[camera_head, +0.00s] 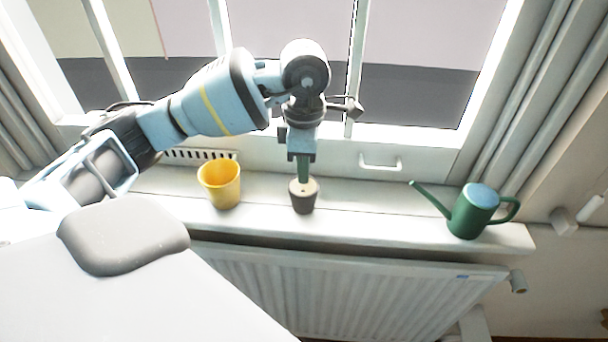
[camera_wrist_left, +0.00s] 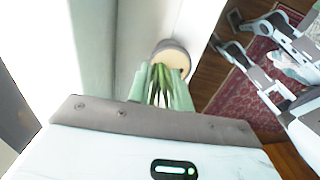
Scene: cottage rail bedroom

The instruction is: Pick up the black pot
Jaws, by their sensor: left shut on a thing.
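The small black pot (camera_head: 303,204) has a pale beige top and shows in the middle of the white window sill in the head view. I cannot tell whether its base touches the sill. My left gripper (camera_head: 303,178) points straight down over it, with its green fingers at the pot's top. It is shut on the pot, but the exact contact is hard to make out. In the left wrist view the pot's pale round top (camera_wrist_left: 172,54) shows beyond the fingers (camera_wrist_left: 160,90), with thin green strands between them. My right gripper is not in view.
A yellow pot (camera_head: 220,186) stands on the sill (camera_head: 380,214) to the left. A green watering can (camera_head: 473,213) stands near the sill's right end. The window with its handle (camera_head: 380,162) is close behind, and a radiator (camera_head: 350,290) is below.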

